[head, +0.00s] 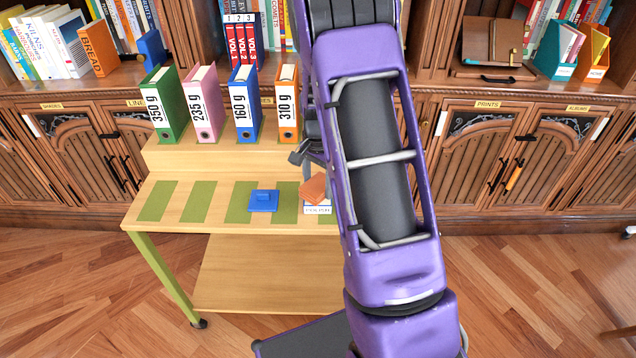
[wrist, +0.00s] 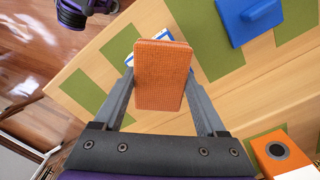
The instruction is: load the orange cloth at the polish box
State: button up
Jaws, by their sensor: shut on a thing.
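My gripper (wrist: 160,82) is shut on the orange cloth (wrist: 164,62), a flat block-like piece between its two fingers. In the head view the orange cloth (head: 313,188) shows over the front of the wooden table, left of my purple arm. Just below it in that view is a small white label or box front (head: 317,210); its lettering is too small to read surely, so I cannot tell whether it is the polish box. In the wrist view a white and blue edge (wrist: 129,60) shows behind the cloth, mostly hidden. Whether the cloth touches it is unclear.
A blue pad with a raised grip (head: 263,200) lies on the green-striped table (head: 190,222). Green, pink, blue and orange binders (head: 203,105) with weight labels stand on the raised rear step. Bookshelves and cabinets (head: 520,155) stand behind. The table's left front is clear.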

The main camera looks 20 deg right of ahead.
aim_at(318, 184)
jog(key=shift+f, duration=0.6)
dwell(1.3)
jog(key=shift+r, duration=0.15)
jog(key=shift+r+p, duration=2.35)
jog(key=shift+r, duration=1.1)
jog(key=shift+s, duration=0.1)
